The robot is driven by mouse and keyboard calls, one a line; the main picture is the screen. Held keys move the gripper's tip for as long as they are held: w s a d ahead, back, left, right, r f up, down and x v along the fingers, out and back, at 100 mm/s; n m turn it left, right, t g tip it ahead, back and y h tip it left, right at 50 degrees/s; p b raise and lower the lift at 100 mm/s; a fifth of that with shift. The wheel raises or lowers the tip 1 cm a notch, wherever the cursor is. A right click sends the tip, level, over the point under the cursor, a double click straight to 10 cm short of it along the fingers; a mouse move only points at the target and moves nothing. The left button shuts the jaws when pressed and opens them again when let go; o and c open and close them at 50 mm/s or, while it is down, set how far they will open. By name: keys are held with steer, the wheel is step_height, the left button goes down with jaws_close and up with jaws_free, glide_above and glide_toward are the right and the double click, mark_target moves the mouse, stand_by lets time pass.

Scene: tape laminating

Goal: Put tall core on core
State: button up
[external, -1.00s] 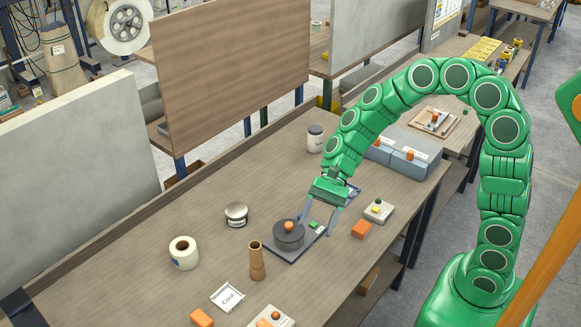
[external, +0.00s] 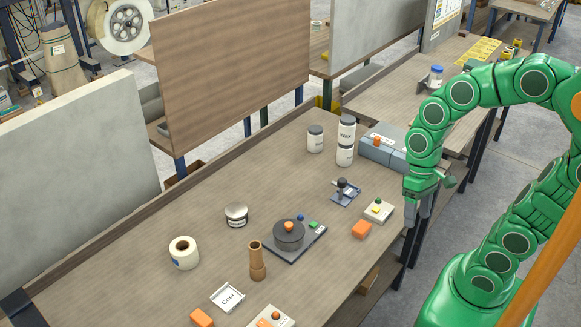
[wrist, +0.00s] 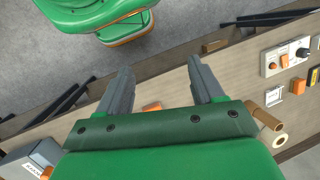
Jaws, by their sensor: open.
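A brown cardboard tall core (external: 255,255) stands upright near the front middle of the table. The brown tubes also show at the right of the wrist view (wrist: 266,117), partly hidden by my gripper body. My gripper (external: 415,216) is at the right edge of the table, well to the right of the cores. In the wrist view its fingers (wrist: 160,70) are apart with nothing between them.
A round dark device (external: 289,236) on a flat plate stands beside the cores. White jars (external: 345,140) stand at the back.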

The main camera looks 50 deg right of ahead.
steer(key=s+d+n+h, duration=0.1)
steer(key=s+d+h, duration=0.1)
steer(key=s+d, duration=0.3)
steer(key=shift+s+d+r+n+t+h, duration=0.3)
steer(key=shift+d+r+n, duration=0.1)
steer(key=shift+d, duration=0.85)
